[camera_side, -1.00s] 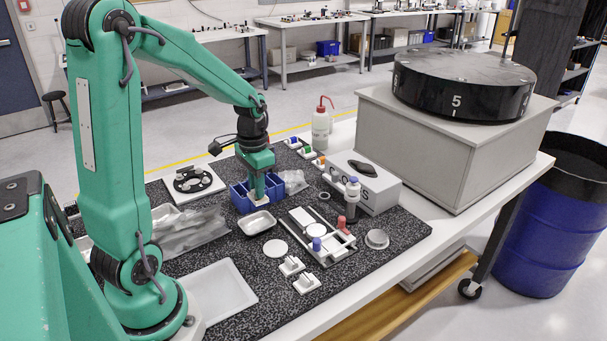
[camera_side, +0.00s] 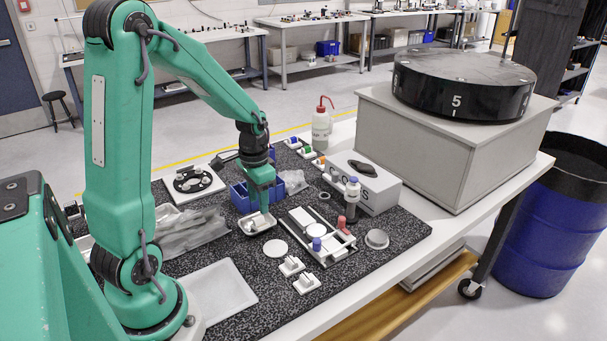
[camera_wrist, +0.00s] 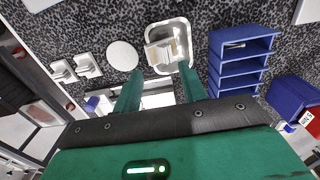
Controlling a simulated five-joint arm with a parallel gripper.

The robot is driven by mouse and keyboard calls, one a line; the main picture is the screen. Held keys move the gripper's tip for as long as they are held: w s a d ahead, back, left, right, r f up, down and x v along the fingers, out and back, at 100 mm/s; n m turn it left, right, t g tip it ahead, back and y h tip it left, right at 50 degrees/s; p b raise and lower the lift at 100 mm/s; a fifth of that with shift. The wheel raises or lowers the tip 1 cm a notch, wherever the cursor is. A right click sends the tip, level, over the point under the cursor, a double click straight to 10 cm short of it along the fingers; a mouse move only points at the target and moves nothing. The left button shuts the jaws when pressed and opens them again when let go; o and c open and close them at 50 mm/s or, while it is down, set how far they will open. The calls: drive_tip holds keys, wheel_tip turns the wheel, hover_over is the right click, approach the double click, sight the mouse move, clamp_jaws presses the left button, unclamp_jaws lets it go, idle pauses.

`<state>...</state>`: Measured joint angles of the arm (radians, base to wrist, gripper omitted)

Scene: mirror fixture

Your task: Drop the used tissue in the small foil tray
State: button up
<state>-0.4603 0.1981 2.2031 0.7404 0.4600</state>
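The used tissue (camera_side: 257,221) is a small pale crumpled piece at the fingertips of my gripper (camera_side: 261,211). It also shows in the wrist view (camera_wrist: 165,53) at the ends of my two green fingers (camera_wrist: 160,70), spanning about the gap between them. My gripper looks shut on it. The small foil tray (camera_side: 244,229) is silver with a rounded rim, right below the tissue. In the wrist view the tray (camera_wrist: 182,27) lies behind the tissue, which hides part of its inside. Whether the tissue touches the tray floor is hard to tell.
A blue divided bin (camera_side: 239,197) stands just behind the tray. Clear plastic bags (camera_side: 190,230) lie to the left.

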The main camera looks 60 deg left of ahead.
drive_tip(key=shift+r, duration=0.1)
wheel_tip(320, 180, up, 8)
idle(0.9)
drive_tip(key=s+d+r+t, duration=0.2)
drive_tip(key=s+d+r, duration=0.2)
drive_tip(key=d, duration=0.3)
drive_tip(key=s+d+r+t, duration=0.3)
drive_tip(key=s+d+r, duration=0.1)
drive_tip(key=d, duration=0.4)
drive_tip(key=shift+s+d+t, duration=0.2)
drive_tip(key=shift+s+t, duration=0.1)
